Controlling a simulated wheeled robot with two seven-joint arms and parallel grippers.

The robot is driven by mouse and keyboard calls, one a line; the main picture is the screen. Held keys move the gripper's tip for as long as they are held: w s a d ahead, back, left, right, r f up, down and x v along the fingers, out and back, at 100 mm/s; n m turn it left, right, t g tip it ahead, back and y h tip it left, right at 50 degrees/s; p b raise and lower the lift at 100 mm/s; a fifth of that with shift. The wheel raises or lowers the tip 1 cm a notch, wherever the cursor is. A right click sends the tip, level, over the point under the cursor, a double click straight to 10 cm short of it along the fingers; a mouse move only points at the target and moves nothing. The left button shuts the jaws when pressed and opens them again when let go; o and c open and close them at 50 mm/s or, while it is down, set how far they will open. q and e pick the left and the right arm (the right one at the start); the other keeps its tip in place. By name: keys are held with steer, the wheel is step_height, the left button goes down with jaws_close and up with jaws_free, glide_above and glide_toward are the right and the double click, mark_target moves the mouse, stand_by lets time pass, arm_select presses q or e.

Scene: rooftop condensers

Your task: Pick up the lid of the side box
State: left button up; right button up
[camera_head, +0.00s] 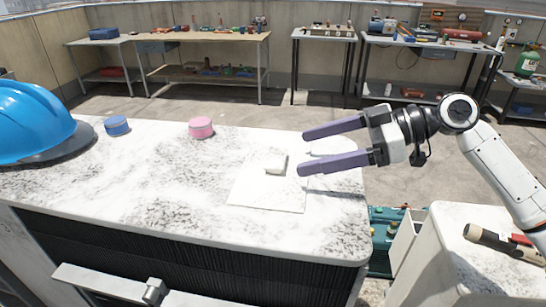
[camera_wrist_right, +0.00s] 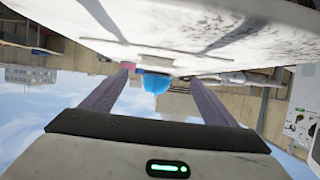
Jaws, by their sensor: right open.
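A thin, pale square panel (camera_head: 266,195), which looks like the lid, lies flat on the white speckled top of a condenser unit (camera_head: 150,195). A small cream block (camera_head: 276,165), perhaps its handle, stands near its far edge. My right gripper (camera_head: 303,153) comes in from the right, open and empty, with its purple fingers pointing left. Its tips appear just right of the block, apart from it. In the right wrist view the open fingers (camera_wrist_right: 155,97) show with nothing between them up close. My left gripper is not in view.
A blue hard hat (camera_head: 35,120), a blue roll (camera_head: 117,125) and a pink roll (camera_head: 201,127) sit on the top's left and far side. Right of the unit stand a teal case (camera_head: 381,240) and a white surface with a flashlight (camera_head: 490,240). Workbenches line the back.

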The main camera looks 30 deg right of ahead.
mark_target(276, 156)
steer(key=shift+w+a+f, duration=0.25)
steer(key=shift+w+a, duration=0.15)
steer(key=shift+a, duration=0.05)
steer(key=p+x, duration=0.1)
steer(key=x, duration=0.3)
steer(key=shift+w+d+p, duration=0.1)
steer(key=shift+w+p, duration=0.2)
steer(key=shift+p, duration=0.1)
steer(key=shift+w+a+f, duration=0.3)
steer(key=shift+a, duration=0.05)
steer(key=c, duration=1.3)
